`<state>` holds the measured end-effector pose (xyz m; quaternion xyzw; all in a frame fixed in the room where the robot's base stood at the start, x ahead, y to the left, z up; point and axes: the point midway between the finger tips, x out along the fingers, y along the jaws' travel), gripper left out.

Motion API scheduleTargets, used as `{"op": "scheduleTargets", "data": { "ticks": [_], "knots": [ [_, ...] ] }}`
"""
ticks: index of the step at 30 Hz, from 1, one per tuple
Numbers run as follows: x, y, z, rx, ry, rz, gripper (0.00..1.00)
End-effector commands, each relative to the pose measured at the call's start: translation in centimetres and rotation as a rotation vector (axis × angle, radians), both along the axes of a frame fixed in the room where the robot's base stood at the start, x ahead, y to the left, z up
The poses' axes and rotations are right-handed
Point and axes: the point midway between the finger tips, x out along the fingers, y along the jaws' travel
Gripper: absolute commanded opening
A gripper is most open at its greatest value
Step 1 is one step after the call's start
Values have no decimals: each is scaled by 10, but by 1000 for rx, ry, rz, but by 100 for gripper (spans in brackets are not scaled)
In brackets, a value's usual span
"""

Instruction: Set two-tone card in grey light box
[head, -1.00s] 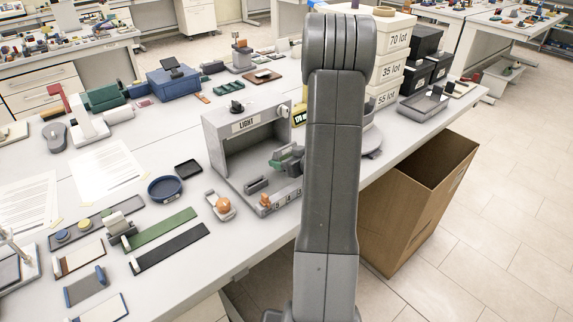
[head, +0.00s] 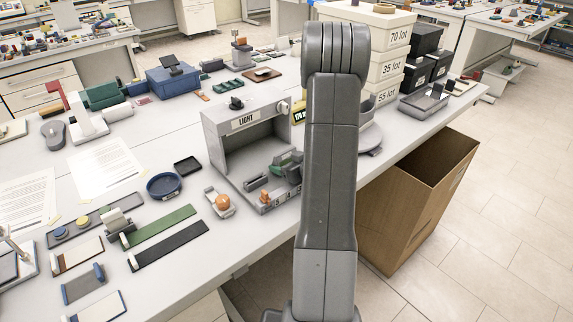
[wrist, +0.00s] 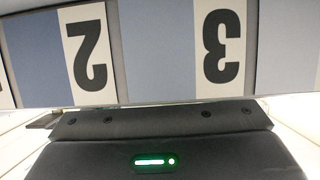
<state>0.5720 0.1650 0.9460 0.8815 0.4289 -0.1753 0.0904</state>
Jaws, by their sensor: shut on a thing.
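The grey light box (head: 228,130), labelled LIGHT, stands open-fronted at the middle of the table. My gripper (head: 291,166) is at its right side, low in the opening, partly hidden behind my arm. A green piece (head: 279,169) shows beside it. In the wrist view my dark gripper body with a green light fills the bottom, and its fingertips are not visible. Above it runs a strip of blue-grey and white panels (wrist: 158,50) with upside-down numbers 2 and 3. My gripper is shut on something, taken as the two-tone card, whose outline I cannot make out.
Stacked lot boxes (head: 385,65) stand behind my arm. A cardboard bin (head: 410,215) is at right.

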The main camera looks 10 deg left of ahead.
Motion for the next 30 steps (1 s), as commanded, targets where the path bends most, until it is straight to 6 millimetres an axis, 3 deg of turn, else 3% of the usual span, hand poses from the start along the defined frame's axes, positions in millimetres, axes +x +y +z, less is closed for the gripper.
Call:
{"op": "scheduleTargets", "data": {
  "ticks": [1, 2, 5, 14, 21, 30],
  "knots": [
    [-2, 0, -4, -2, 9, 0, 51],
    [-2, 0, -4, -2, 9, -1, 74],
    [-2, 0, -5, -3, 11, -1, 93],
    [-3, -1, -7, -3, 16, -1, 93],
    [-3, -1, 11, -3, 16, -1, 93],
    [-40, -52, 35, -2, 8, -6, 93]
  ]
}}
